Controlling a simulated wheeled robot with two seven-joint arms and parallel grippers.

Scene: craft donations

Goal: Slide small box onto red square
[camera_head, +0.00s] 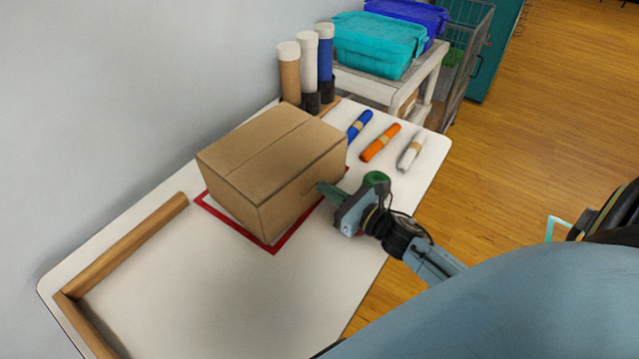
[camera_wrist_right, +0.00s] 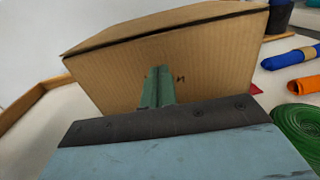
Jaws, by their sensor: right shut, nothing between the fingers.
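A closed brown cardboard box (camera_head: 265,165) sits over a red square outline (camera_head: 275,246) on the white table. Red shows along the box's front left and right lower edges; the rest of the outline is hidden under or behind it. My right gripper (camera_head: 326,190) is shut and empty, with its fingertips at the box's right side face. In the right wrist view the green fingers (camera_wrist_right: 157,88) point at the box face (camera_wrist_right: 205,70) and appear to touch or nearly touch it. My left gripper is not in view.
Blue (camera_head: 359,126), orange (camera_head: 380,142) and white (camera_head: 411,151) rolls lie behind the box to the right. Several capped tubes (camera_head: 309,72) stand at the back. A wooden rail (camera_head: 130,240) edges the table's left. The front of the table is clear.

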